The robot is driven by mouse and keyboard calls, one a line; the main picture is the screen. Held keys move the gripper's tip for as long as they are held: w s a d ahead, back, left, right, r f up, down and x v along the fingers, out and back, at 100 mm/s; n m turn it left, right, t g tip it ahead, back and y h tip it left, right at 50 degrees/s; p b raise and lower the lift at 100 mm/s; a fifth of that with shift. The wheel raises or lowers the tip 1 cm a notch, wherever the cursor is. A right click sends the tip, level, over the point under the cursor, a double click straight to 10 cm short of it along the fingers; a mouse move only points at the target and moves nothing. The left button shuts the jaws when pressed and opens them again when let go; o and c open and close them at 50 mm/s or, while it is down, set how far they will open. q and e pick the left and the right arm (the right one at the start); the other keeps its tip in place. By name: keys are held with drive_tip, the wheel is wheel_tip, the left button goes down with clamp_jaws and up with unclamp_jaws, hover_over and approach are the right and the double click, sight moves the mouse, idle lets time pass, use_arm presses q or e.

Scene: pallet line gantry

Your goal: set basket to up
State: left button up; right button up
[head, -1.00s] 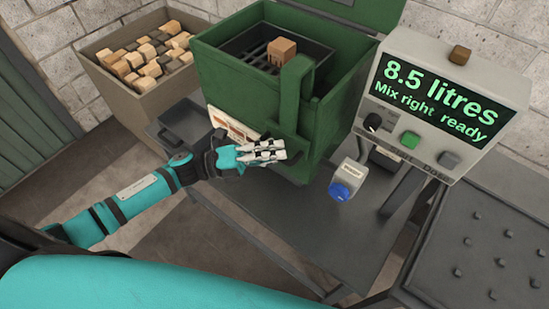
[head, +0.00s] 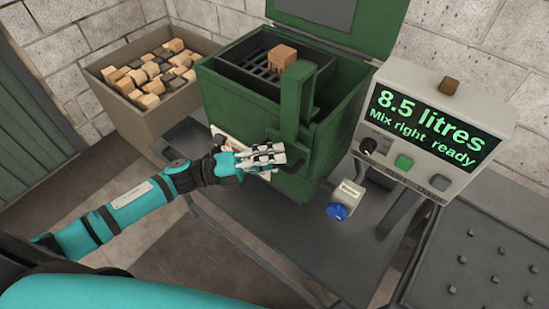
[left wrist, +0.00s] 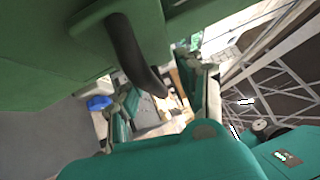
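The dark basket (head: 258,68) sits inside the open green tank (head: 236,103), with one wooden block (head: 284,58) in it. A green upright arm (head: 292,100) stands at the tank's front right corner. My left gripper (head: 280,154) is in front of the tank, close to the lower part of this arm. In the left wrist view a dark curved handle (left wrist: 135,55) reaches down between its two fingers (left wrist: 160,100). The fingers are apart, and I see no firm contact with the handle. My right gripper is not in view.
A display panel (head: 425,120) reading "8.5 litres, Mix right, ready" stands right of the tank. A blue-knobbed box (head: 345,200) is on the grey table (head: 270,235). A bin (head: 130,110) of wooden and dark blocks stands left. A grey studded surface (head: 480,260) is at lower right.

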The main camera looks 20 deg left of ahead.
use_arm(q)
drive_tip(key=v, duration=1.2)
drive_tip(key=w+a+f+n+t+y, duration=0.1)
drive_tip(key=a+f+n+t+y, duration=0.15)
drive_tip(key=f+n+y, duration=0.35)
drive_tip(key=w+a+f+n+t+y, duration=0.25)
drive_tip(key=f+n, duration=0.25)
drive_tip(key=f, duration=0.4)
drive_tip(key=a+f+n+t+y, duration=0.1)
drive_tip(key=a+f+n+y, duration=0.3)
drive_tip(key=f, duration=0.3)
drive_tip(key=s+a+f+n+g+y, duration=0.15)
drive_tip(key=s+f+n, duration=0.25)
drive_tip(key=f, duration=0.4)
drive_tip(key=s+f+n+g+y, duration=0.25)
drive_tip(key=s+f+n, duration=0.2)
drive_tip(key=f, duration=0.45)
drive_tip(key=s+d+f+n+g, duration=0.2)
drive_tip(key=s+f, duration=0.3)
drive_tip(key=s, duration=0.4)
drive_tip(key=s+d+f+n+g+y, duration=0.1)
drive_tip(key=s+d+f+g, duration=0.3)
drive_tip(key=s, duration=0.5)
drive_tip(key=s+d+f+n+g, duration=0.3)
drive_tip(key=s+d+f+n, duration=0.1)
drive_tip(key=s, duration=0.5)
wheel_tip(320, 180, down, 3)
drive_tip(key=shift+s+d+r, duration=0.2)
drive_tip(key=shift+s+d, duration=0.2)
drive_tip(key=shift+d, duration=0.2)
